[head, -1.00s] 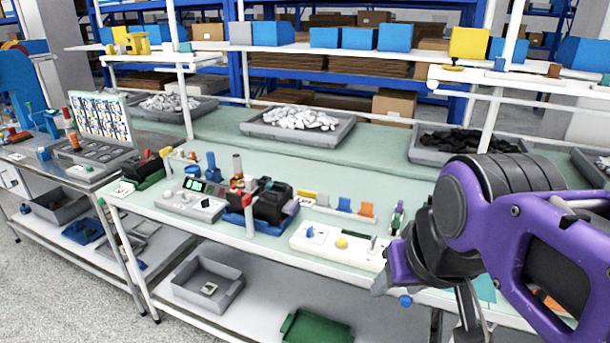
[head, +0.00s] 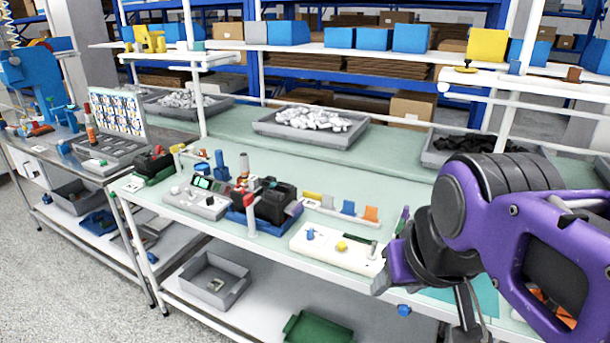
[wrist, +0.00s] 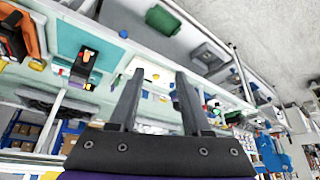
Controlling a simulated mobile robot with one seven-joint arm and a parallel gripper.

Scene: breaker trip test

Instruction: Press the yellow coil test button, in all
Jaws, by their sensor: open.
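The yellow coil test button (head: 341,246) is a small round knob on a white panel (head: 318,254) at the front edge of the middle bench. A blue knob (head: 310,234) sits left of it on the same panel. The yellow button seems to show, small, in the wrist view (wrist: 156,77), between my fingers. My gripper (wrist: 159,73) is open and empty, its two dark fingers apart. In the head view my arm is at the right, right of the panel, and the gripper is apart from the button.
Left of the panel stand a black and blue device (head: 272,203) and a grey control box (head: 197,201). Small coloured blocks (head: 348,207) stand behind the panel. Grey bins (head: 310,127) line the bench's back. Green bench top between is clear.

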